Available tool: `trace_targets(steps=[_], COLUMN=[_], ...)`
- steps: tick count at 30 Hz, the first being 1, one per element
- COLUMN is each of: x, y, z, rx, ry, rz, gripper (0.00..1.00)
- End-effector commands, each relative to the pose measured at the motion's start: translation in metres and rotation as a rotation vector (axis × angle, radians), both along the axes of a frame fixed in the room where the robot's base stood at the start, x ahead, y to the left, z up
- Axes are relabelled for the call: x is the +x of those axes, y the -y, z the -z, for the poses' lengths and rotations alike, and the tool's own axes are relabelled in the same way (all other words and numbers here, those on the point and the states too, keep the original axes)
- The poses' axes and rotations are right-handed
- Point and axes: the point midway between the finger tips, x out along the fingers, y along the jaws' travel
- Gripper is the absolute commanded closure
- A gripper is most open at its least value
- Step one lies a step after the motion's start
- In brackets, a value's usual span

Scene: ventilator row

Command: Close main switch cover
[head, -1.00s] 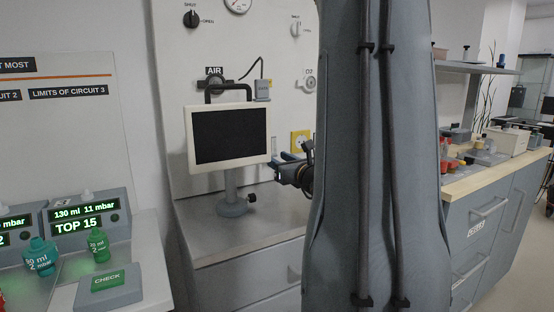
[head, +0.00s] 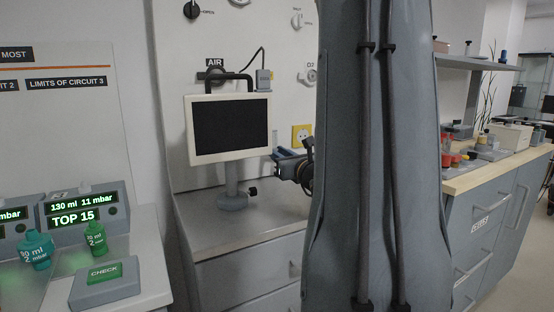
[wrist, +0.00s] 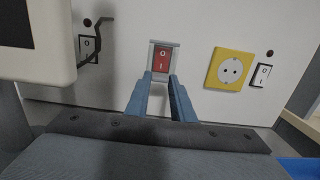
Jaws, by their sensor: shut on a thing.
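In the wrist view, the red main switch (wrist: 162,59), marked 0 and I, sits on the pale wall panel. A grey frame-like main switch cover (wrist: 164,43) shows along its top and sides. How far the cover is open is hard to tell. My gripper (wrist: 160,77) has its two blue fingers at the lower left and lower right of the switch, shut on the cover with a gap between them. In the head view my gripper (head: 276,156) points left, just right of the monitor. The switch is not visible there.
The monitor (head: 231,127) on its stand is close to the gripper's left. A yellow socket (wrist: 229,69) and a black-and-white switch (wrist: 261,75) lie to the right of the main switch. A steel counter (head: 215,236) is below. My arm blocks the head view's middle right.

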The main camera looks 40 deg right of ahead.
Motion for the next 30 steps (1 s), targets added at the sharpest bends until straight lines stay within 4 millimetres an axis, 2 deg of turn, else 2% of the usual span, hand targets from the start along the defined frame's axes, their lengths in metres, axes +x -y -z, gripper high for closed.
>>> trace_targets(steps=[6, 22, 23, 24, 26, 30], x=[0.0044, 0.0049, 0.0049, 0.0049, 0.0048, 0.0048], y=[0.0008, 0.0012, 0.0012, 0.0012, 0.0013, 0.0011], z=[0.0060, 0.0033, 0.0033, 0.0033, 0.0034, 0.0037], rx=[-0.014, -0.022, -0.022, -0.022, -0.021, -0.021], ry=[0.055, 0.085, 0.085, 0.085, 0.084, 0.084], rz=[0.000, -0.001, 0.000, 0.000, 0.000, 0.000], gripper=[1.00, 1.00, 0.77, 0.70, 0.60, 0.59])
